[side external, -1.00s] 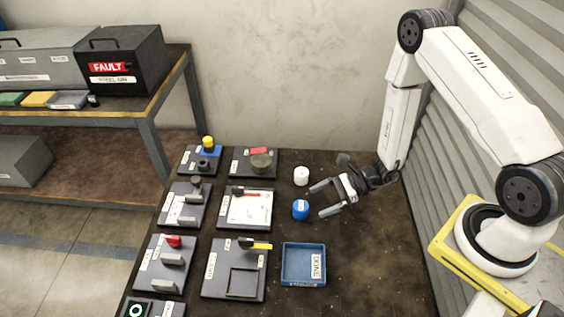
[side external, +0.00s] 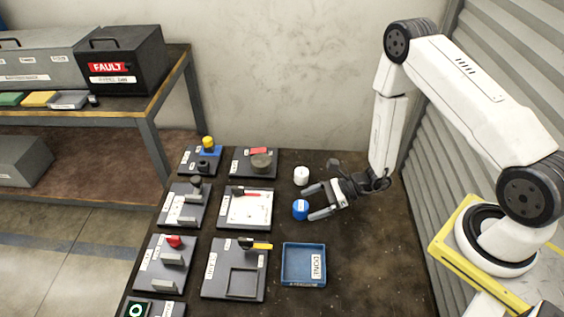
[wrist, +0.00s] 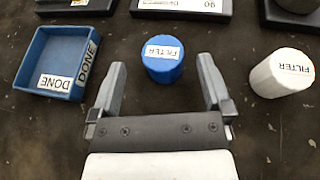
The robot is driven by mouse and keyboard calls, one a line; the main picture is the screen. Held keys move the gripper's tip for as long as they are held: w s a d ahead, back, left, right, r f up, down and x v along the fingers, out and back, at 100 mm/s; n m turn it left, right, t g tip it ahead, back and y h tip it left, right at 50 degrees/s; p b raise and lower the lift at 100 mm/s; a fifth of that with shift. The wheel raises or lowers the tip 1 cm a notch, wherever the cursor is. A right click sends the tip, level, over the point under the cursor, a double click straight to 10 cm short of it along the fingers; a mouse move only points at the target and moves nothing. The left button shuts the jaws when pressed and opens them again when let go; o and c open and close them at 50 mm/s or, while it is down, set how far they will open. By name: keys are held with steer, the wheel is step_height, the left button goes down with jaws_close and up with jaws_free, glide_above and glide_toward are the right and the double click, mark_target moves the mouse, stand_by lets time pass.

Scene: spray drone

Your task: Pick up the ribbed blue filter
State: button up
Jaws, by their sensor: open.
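The blue filter (side external: 300,210) is a short cylinder with a white "FILTER" label, standing upright on the dark table. In the wrist view the blue filter (wrist: 162,62) stands just ahead of the fingertips, nearer the right finger. My gripper (side external: 312,202) is open and empty, low over the table, its fingers pointing at the filter from the right. In the wrist view my gripper (wrist: 163,75) shows both fingers spread wide. I cannot tell whether either finger touches the filter. Ribs on the filter are not clear at this size.
A white filter (side external: 301,176) stands behind the blue one; it also shows right in the wrist view (wrist: 280,74). A blue tray labelled DONE (side external: 304,285) lies in front. Several dark fixture boards (side external: 246,208) fill the table's left side. The table's right side is clear.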

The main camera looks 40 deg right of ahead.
mark_target(303, 205)
steer(key=shift+x, duration=2.55)
steer(key=shift+w, duration=0.1)
steer(key=shift+c, duration=0.2)
steer(key=c, duration=1.3)
steer(key=shift+r, duration=0.15)
steer(key=shift+r, duration=4.85)
steer(key=shift+d, duration=0.1)
